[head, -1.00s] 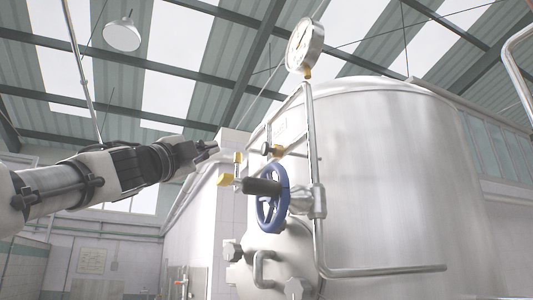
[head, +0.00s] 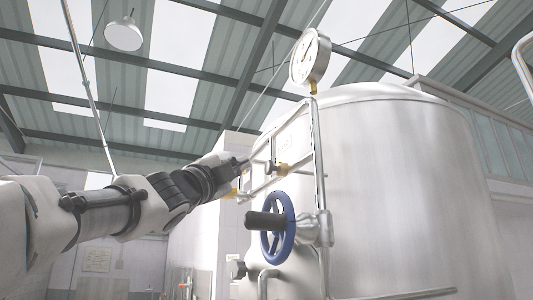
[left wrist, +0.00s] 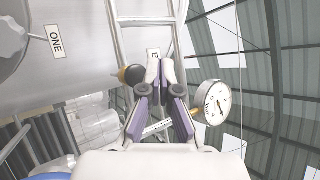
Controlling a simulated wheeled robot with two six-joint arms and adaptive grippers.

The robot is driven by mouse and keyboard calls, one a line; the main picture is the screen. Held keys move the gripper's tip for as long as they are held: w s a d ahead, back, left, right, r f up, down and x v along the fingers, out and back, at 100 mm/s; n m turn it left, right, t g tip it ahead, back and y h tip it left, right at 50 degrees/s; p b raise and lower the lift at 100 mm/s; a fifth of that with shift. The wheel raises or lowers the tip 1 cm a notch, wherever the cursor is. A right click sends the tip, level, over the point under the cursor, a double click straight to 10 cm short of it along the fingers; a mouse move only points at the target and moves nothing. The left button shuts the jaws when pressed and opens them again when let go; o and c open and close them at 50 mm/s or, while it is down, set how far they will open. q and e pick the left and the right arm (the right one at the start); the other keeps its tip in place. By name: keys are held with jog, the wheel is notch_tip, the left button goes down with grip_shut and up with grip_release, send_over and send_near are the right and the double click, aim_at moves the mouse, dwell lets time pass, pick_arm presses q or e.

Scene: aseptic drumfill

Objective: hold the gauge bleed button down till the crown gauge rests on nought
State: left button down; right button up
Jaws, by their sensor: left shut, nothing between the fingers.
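The crown gauge (head: 309,58) is a round white dial in a metal case on a brass stem above the tank's pipe. It also shows in the left wrist view (left wrist: 212,100), right of my fingers; its reading is too small to tell. What looks like the bleed button, a dark round knob (head: 269,167) on a brass fitting, sits on the pipework. In the left wrist view this knob (left wrist: 131,75) is just left of my fingertips. My left gripper (head: 241,164) is shut and empty, pointing at the knob from the left, with contact not clear. My right gripper is not in view.
A blue handwheel (head: 277,228) with a black handle stands out below the knob. The large steel tank (head: 400,190) fills the right. Metal pipes (head: 319,160) run up its front.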

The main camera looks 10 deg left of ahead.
aim_at(273, 168)
pick_arm(q)
jog(key=shift+w+d+f, duration=0.1)
jog(key=shift+w+d, duration=0.65)
jog(key=shift+d, duration=0.2)
jog(key=shift+s, duration=0.2)
jog(key=shift+w, duration=0.15)
dwell(0.4)
jog(key=shift+w+d, duration=0.15)
jog(key=shift+d, duration=0.25)
jog(key=shift+w+d, duration=0.3)
jog(key=shift+d, duration=0.1)
dwell(2.3)
